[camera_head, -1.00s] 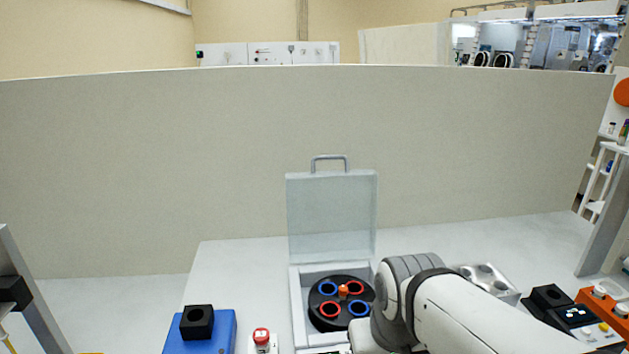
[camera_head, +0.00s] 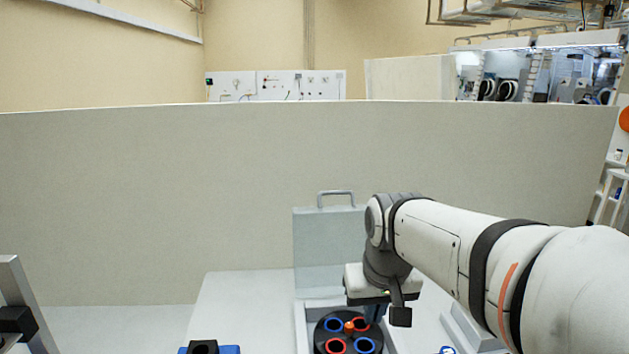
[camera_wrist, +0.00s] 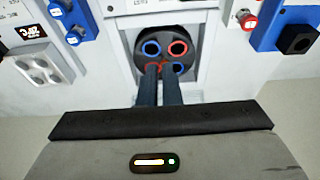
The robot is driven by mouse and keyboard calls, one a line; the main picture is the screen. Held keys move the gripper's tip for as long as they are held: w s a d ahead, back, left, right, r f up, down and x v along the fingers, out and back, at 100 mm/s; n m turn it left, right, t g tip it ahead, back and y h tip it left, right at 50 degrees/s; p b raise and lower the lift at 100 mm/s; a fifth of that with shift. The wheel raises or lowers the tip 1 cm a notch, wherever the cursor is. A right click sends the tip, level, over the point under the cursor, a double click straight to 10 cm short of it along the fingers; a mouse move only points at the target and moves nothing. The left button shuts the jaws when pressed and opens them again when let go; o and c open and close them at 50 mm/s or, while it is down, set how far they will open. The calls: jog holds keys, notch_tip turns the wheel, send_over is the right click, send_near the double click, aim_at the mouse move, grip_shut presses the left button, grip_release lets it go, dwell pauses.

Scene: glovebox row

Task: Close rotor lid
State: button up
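The rotor lid (camera_head: 322,245) is a pale grey panel standing open, upright behind the centrifuge, with a grey handle (camera_head: 336,193) on its top edge. The black rotor (camera_head: 327,343) lies exposed in front of it, with red and blue rings and an orange centre knob. It also shows in the wrist view (camera_wrist: 152,72). My gripper (camera_head: 374,314) is over the right side of the rotor, below and in front of the lid. In the wrist view its dark blue fingers (camera_wrist: 159,67) lie close together with nothing seen between them. The lid is not seen in the wrist view.
A blue box (camera_head: 229,350) with a black block (camera_head: 203,347) is at the lower left. A red button (camera_wrist: 246,20) shows in the wrist view, as does a white rack (camera_wrist: 44,66). A grey partition (camera_head: 150,200) stands behind the bench.

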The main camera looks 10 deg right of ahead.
jog(key=w+r+p, duration=0.1)
jog(key=w+r, duration=0.3)
jog(key=w, duration=0.3)
jog(key=w+r+p, duration=0.2)
jog(key=w+r, duration=0.3)
jog(key=w, duration=0.3)
jog(key=w+r+p, duration=0.2)
jog(key=w+r, duration=0.3)
jog(key=w, duration=0.2)
jog(key=shift+w+d+r, duration=0.1)
jog(key=shift+w+r, duration=0.05)
jog(key=shift+r, duration=0.05)
grip_shut()
jog(key=w+r+t+p, duration=0.1)
jog(key=w+r+p, duration=0.15)
jog(key=w, duration=0.55)
jog(key=w+r+p, duration=0.1)
jog(key=w+p, duration=0.2)
jog(key=w, duration=0.6)
jog(key=b+x, duration=0.1)
jog(key=x, duration=0.9)
jog(key=shift+s+d+b, duration=0.15)
jog(key=shift+s+b, duration=0.8)
jog(key=shift+s, duration=1.2)
jog(key=shift+f+b, duration=0.1)
jog(key=shift+b, duration=0.25)
